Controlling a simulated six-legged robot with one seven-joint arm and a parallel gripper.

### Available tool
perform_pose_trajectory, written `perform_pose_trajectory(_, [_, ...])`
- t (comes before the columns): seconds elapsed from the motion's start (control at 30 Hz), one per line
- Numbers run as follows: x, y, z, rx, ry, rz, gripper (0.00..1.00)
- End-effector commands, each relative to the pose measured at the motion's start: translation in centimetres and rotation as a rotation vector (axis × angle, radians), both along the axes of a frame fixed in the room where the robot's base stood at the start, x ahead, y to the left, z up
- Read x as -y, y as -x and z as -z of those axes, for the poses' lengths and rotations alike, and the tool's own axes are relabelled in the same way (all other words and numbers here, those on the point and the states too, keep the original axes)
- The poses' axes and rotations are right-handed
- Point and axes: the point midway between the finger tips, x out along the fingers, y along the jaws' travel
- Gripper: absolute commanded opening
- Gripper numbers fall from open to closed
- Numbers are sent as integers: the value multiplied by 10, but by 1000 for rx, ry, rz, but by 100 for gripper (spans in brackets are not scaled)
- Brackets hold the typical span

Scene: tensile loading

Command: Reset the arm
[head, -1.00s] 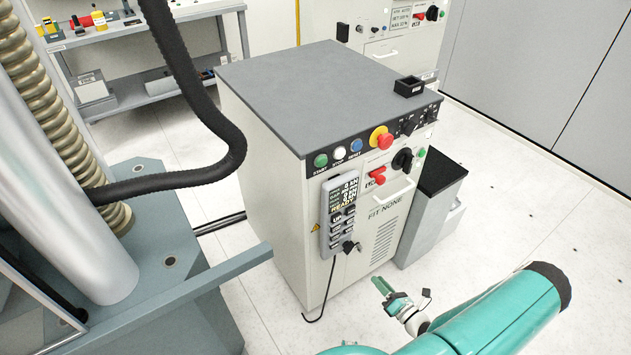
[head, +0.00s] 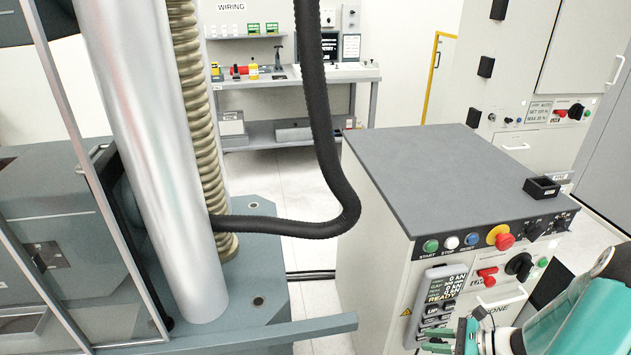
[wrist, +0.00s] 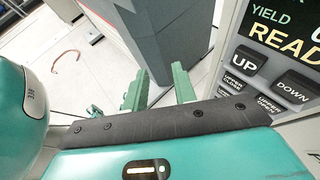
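My teal arm (head: 565,318) reaches in from the lower right of the head view. My gripper (head: 462,338) is in front of the control cabinet (head: 380,285), beside the lower part of the handheld control panel (head: 440,292). In the wrist view, the two green fingers of my gripper (wrist: 160,90) stand apart with nothing between them. The panel's display reads READY, and its UP button (wrist: 245,62) and DOWN button (wrist: 290,92) show close to the right of the fingers.
A steel column (head: 150,160) and a blue-grey machine base (head: 240,290) stand at left. A black hose (head: 325,130) hangs between the column and cabinet. A small black tray (head: 541,187) sits on the cabinet top. A workbench (head: 290,85) stands behind.

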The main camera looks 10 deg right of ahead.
Motion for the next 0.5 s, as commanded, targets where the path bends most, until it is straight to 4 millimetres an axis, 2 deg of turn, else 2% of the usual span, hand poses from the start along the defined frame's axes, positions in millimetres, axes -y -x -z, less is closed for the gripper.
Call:
perform_pose_trajectory(0.03, [-11,-4,-16,16,66,-77,27])
perform_pose_trajectory(0.1, [-26,-6,-35,36,153,-180,27])
perform_pose_trajectory(0.27, [-58,-6,-76,96,348,-409,27])
perform_pose_trajectory(0.5, [-105,3,-134,214,636,-737,27])
